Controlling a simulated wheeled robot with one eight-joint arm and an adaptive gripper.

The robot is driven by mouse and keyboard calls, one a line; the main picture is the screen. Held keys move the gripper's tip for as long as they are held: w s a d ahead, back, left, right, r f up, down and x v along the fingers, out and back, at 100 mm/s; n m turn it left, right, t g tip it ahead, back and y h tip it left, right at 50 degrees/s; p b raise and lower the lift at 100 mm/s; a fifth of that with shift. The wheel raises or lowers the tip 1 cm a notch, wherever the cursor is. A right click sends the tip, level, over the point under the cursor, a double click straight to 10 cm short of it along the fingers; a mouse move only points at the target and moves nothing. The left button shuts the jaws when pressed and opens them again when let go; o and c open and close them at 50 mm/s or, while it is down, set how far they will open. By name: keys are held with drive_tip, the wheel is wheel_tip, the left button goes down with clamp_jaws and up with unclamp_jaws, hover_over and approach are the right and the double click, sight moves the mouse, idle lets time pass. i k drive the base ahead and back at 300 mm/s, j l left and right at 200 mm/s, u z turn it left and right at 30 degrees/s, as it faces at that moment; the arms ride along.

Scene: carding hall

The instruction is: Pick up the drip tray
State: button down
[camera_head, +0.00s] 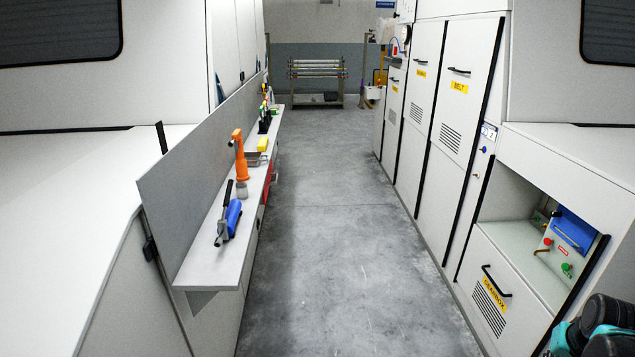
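I cannot tell for sure which thing is the drip tray. A small shallow grey-brown tray (254,159) sits on the narrow ledge at the left, just behind an orange tool (240,155) and in front of a yellow block (262,144). It is small in the picture and partly hidden by the orange tool. Black and teal parts of my arm show at the lower right corner, far from the ledge. My gripper's fingertips are not in view.
The ledge (205,265) also holds a blue-handled tool (231,218). White cabinets (460,100) line the right side, with an open bay (520,255) holding a control box (563,248). The grey floor aisle (330,220) between is clear. A rack (316,75) stands at the far end.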

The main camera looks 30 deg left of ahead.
sight(253, 159)
drive_tip(key=u, duration=1.8)
drive_tip(key=i+l, duration=0.25)
drive_tip(key=i, duration=0.2)
drive_tip(key=i+l, duration=0.25)
drive_tip(key=i, duration=0.2)
drive_tip(key=i+l, duration=0.2)
drive_tip(key=i, duration=0.3)
drive_tip(key=i+l, duration=0.25)
drive_tip(key=i, duration=0.2)
drive_tip(key=i+l, duration=0.25)
drive_tip(key=i, duration=0.2)
drive_tip(key=i+l, duration=0.25)
drive_tip(key=i, duration=0.2)
drive_tip(key=j+u, duration=0.05)
